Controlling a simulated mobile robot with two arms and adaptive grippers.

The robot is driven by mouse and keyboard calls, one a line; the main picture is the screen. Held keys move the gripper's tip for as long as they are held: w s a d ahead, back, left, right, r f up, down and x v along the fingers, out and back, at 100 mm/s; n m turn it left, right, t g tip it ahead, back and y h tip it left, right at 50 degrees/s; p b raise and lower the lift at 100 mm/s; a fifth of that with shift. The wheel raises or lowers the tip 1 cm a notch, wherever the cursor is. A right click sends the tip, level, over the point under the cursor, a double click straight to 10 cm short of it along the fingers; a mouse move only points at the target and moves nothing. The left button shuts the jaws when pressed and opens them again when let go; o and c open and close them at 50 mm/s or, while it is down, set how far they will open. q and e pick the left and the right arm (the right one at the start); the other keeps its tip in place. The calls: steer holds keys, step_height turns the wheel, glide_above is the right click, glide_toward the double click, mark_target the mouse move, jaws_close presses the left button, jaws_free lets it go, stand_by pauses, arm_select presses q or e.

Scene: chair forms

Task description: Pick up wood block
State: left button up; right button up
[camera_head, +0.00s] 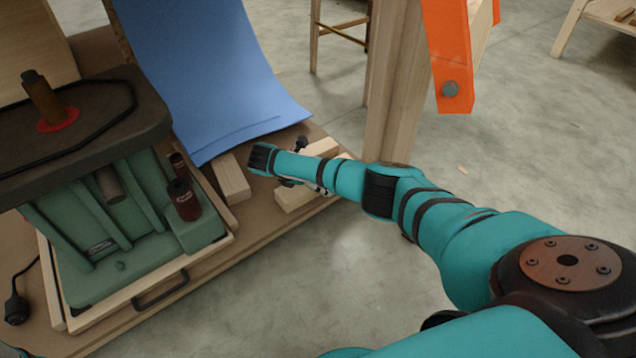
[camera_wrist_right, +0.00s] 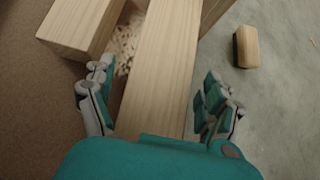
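In the right wrist view, a long pale wood block (camera_wrist_right: 160,65) runs between the two spread fingers of my right gripper (camera_wrist_right: 157,75). I see space between the block and each finger. A second wood block (camera_wrist_right: 82,22) lies to the left, beyond the left finger. In the head view, my right arm reaches in from the right, and its gripper (camera_head: 296,166) is over pale wood blocks (camera_head: 296,200) at the low platform's right corner. The arm partly hides them. Another wood block (camera_head: 232,180) lies to their left. My left gripper is not in view.
A green machine (camera_head: 100,225) with a dark top stands on the platform at left. A blue curved sheet (camera_head: 205,75) rises behind the blocks. A wooden post (camera_head: 393,90) and an orange beam (camera_head: 447,50) stand close behind my arm. A small wood piece (camera_wrist_right: 246,47) lies on the concrete floor.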

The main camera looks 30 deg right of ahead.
steer(key=c, duration=1.4)
steer(key=shift+r, duration=0.1)
steer(key=shift+c, duration=0.4)
